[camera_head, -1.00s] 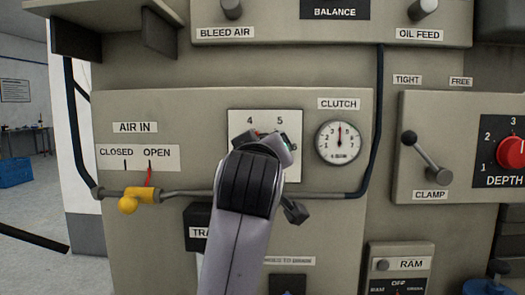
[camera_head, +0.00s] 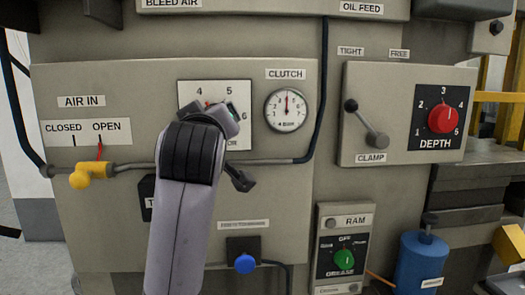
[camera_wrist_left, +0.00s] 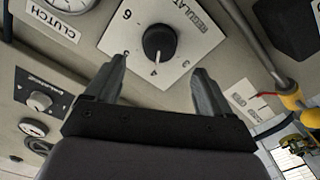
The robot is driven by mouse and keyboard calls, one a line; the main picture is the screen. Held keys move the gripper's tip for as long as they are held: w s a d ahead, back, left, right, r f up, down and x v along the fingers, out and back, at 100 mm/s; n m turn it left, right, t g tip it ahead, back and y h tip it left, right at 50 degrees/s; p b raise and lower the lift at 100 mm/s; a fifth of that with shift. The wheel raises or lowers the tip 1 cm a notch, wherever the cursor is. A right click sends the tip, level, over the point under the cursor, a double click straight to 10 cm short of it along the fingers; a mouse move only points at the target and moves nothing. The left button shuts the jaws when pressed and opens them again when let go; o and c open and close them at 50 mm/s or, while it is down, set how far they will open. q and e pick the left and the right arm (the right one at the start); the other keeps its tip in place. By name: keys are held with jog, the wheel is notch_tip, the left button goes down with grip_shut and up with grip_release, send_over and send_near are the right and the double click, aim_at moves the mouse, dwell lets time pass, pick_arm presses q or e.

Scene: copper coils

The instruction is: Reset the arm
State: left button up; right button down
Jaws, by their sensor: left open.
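My left arm (camera_head: 180,220) rises from the bottom of the head view and covers part of the white regulator plate (camera_head: 243,95) on the grey machine panel. My left gripper (camera_wrist_left: 159,65) shows in the left wrist view, open and empty. Its two dark fingers stand apart, pointing toward the plate, with the black round regulator knob (camera_wrist_left: 159,43) beyond the gap between their tips. No contact shows. In the head view the knob and most of the gripper are hidden behind my arm. My right gripper is not in view.
A clutch gauge (camera_head: 287,110) is right of the arm. A yellow air valve handle (camera_head: 90,175) and pipe lie left. The clamp lever (camera_head: 366,123), red depth knob (camera_head: 442,119), green ram knob (camera_head: 345,260) and blue knob (camera_head: 245,263) stick out from the machine.

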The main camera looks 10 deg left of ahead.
pick_arm(q)
notch_tip(320, 180, down, 32)
jog(key=s+m+g+h, duration=0.1)
jog(key=m+g+h, duration=0.25)
jog(key=m, duration=0.35)
jog(key=s+a+f+m+g+h+p, duration=0.1)
jog(key=s+a+f+m+g+h, duration=0.1)
jog(key=s+f, duration=2.2)
jog(key=shift+s+f+m+g+h, duration=0.25)
jog(key=shift+s+m+g+h, duration=0.4)
jog(key=shift+s+m, duration=0.6)
